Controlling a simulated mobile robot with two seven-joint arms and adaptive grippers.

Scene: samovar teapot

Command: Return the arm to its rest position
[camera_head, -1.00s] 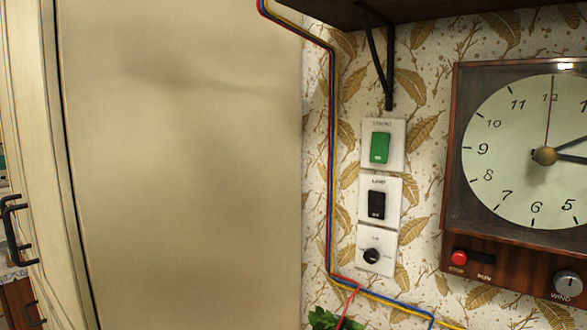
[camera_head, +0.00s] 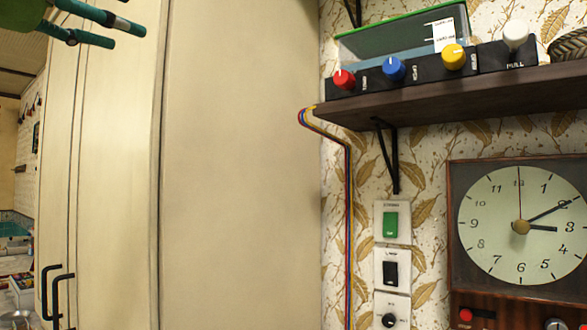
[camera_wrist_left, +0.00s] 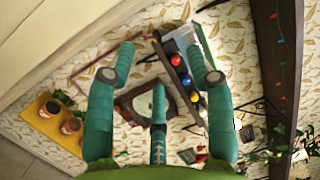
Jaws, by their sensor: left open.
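My left gripper (camera_head: 128,36) is at the top left of the head view, with green fingers pointing right in front of the cream cabinet doors (camera_head: 100,170). It also shows in the left wrist view (camera_wrist_left: 160,72), where its three green fingers are spread apart with nothing held between them. The wall clock (camera_head: 522,225) shows beyond the fingers in the wrist view (camera_wrist_left: 142,103). The rest of the left arm is out of the head view. My right gripper is in neither view.
A dark wall shelf (camera_head: 450,98) carries a black panel with red, blue, yellow and white knobs (camera_head: 395,70). Wall switches (camera_head: 390,225) are below it. In the wrist view, a yellow shelf with pots (camera_wrist_left: 50,120) is at the left and a dark beam (camera_wrist_left: 278,60) at the right.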

